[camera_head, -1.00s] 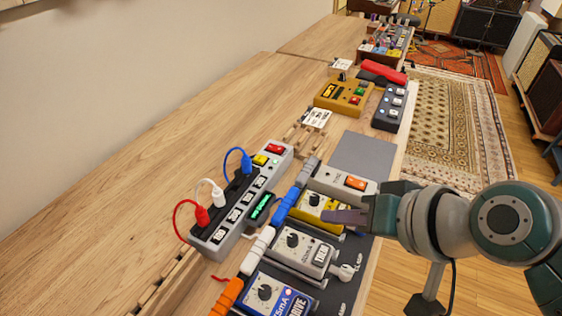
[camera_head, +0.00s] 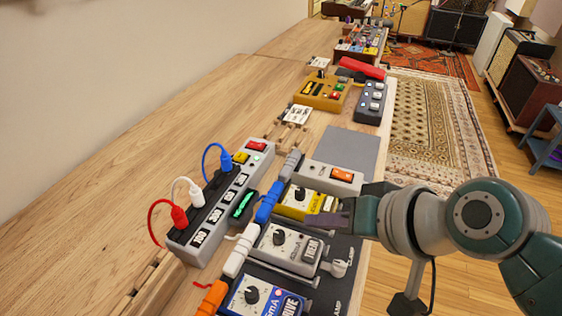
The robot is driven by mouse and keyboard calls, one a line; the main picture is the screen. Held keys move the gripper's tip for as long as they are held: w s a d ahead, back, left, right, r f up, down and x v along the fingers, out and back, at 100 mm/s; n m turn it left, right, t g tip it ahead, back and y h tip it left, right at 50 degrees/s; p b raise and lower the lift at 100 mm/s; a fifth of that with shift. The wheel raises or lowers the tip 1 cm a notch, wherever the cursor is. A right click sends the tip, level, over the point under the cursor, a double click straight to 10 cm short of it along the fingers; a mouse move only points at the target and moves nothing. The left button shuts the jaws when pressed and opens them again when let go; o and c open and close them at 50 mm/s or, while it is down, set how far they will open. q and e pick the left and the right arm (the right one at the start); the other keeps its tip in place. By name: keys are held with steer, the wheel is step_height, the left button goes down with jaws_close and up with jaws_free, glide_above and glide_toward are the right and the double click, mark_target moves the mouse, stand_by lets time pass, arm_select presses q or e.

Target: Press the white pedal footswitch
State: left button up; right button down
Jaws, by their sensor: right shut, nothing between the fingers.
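A white-grey pedal (camera_head: 284,244) with a black knob and a labelled footswitch (camera_head: 312,249) at its right end sits in a row of pedals on a dark board. A paler pedal (camera_head: 325,172) with an orange switch (camera_head: 342,174) lies farther back in the row. A yellow pedal (camera_head: 296,200) sits between them. My right gripper (camera_head: 316,218) is shut and empty. It comes in from the right, and its tips show at the yellow pedal's right end, just behind the white-grey pedal's footswitch. I cannot tell whether they touch anything. My left gripper is not in view.
A blue pedal (camera_head: 252,300) lies at the front of the row. A grey power strip (camera_head: 194,236) with red, white and blue plugs stands to the left. A mustard pedal (camera_head: 322,93) and a dark multi-switch box (camera_head: 370,101) are farther back. The wooden table (camera_head: 190,125) is clear at left.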

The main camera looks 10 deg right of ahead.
steer(key=b, duration=0.3)
glide_above(316, 255)
step_height(316, 255, down, 4)
steer(key=shift+f, duration=0.1)
steer(key=shift+f+b, duration=0.35)
steer(key=shift+f, duration=0.1)
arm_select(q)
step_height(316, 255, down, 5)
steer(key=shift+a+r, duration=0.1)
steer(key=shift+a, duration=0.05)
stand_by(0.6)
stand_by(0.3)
arm_select(e)
steer(key=shift+f, duration=0.25)
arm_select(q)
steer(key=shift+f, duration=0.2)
arm_select(e)
steer(key=shift+f, duration=0.15)
